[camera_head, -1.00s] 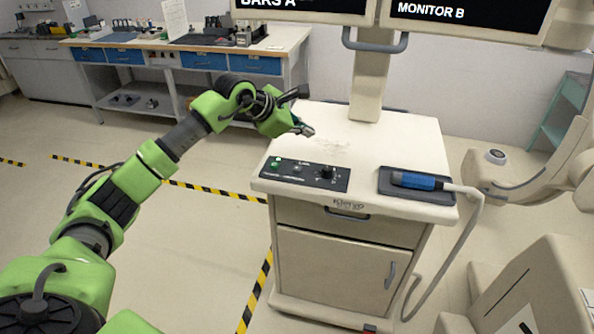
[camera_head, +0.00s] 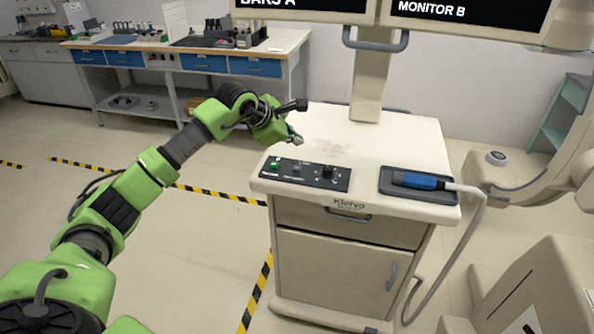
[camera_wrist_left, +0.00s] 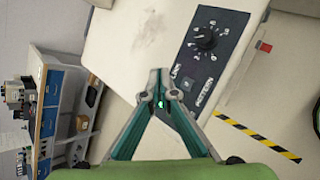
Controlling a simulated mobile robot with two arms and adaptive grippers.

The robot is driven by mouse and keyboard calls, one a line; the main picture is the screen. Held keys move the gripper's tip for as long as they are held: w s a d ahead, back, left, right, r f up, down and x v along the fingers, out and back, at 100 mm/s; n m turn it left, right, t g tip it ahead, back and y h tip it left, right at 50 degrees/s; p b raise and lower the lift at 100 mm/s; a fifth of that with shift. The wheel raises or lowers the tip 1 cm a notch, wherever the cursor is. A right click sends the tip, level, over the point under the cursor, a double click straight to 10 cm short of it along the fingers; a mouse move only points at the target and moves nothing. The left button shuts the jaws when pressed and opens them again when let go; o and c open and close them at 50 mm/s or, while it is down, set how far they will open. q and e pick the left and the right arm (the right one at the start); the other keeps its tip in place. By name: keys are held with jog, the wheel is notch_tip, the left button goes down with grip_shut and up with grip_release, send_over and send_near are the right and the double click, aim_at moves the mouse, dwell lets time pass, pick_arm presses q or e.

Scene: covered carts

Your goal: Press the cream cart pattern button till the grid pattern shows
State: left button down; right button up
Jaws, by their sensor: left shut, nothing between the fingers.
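The cream cart (camera_head: 400,140) has a black control panel (camera_head: 312,186) at its front left edge. On the panel are a lit green button (camera_head: 275,162), a small square pattern button (camera_head: 297,166) and a black knob (camera_head: 327,171). In the left wrist view the pattern button (camera_wrist_left: 188,84) sits beside the lettering "PATTERN", right of the fingertips. My left gripper (camera_head: 297,141) is shut and empty, above the cart top just behind the panel. A green light (camera_wrist_left: 160,104) shows between its fingers (camera_wrist_left: 159,76). My right gripper is out of view.
The left monitor (camera_head: 300,8) reads "BARS A", cut by the frame; the other reads "MONITOR B" (camera_head: 465,12). A blue-handled probe (camera_head: 418,181) lies on a dark pad at the cart's right. A workbench (camera_head: 290,40) stands behind left.

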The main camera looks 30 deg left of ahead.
aim_at(295, 169)
pick_arm(q)
jog(key=shift+f+b, duration=1.8)
jog(key=shift+f, duration=1.4)
jog(key=shift+f+b, duration=0.4)
jog(key=shift+b, duration=0.05)
jog(key=shift+f+b, duration=0.5)
jog(key=shift+f, duration=0.1)
jog(key=shift+r+p, duration=0.5)
jog(key=shift+r, duration=0.5)
jog(key=shift+r+p, duration=1.5)
jog(key=shift+r, duration=1)
